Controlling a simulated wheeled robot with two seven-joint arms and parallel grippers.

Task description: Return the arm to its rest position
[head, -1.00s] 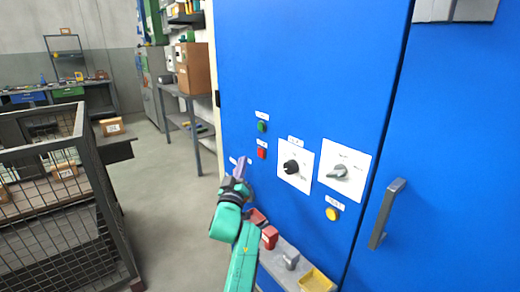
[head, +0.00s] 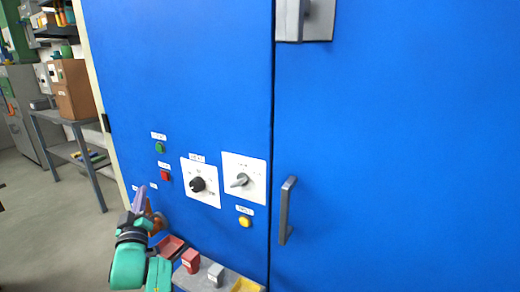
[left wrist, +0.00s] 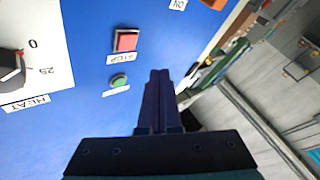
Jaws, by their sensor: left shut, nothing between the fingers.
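My left gripper (head: 140,200) is at the lower left of the head view, in front of the blue cabinet's left edge. In the left wrist view its fingers (left wrist: 160,100) are together with nothing between them. They point past the red button (left wrist: 126,40) and a small green lamp or button (left wrist: 119,81) on the blue panel. My teal left arm (head: 130,265) comes in from the bottom of the head view. My right gripper is not in view.
The blue cabinet (head: 400,130) fills most of the head view, with a black knob (head: 197,185), a grey selector (head: 240,180), a yellow button (head: 244,221) and a door handle (head: 287,210). A shelf with small blocks (head: 190,261) is below. Open floor (head: 45,230) lies left.

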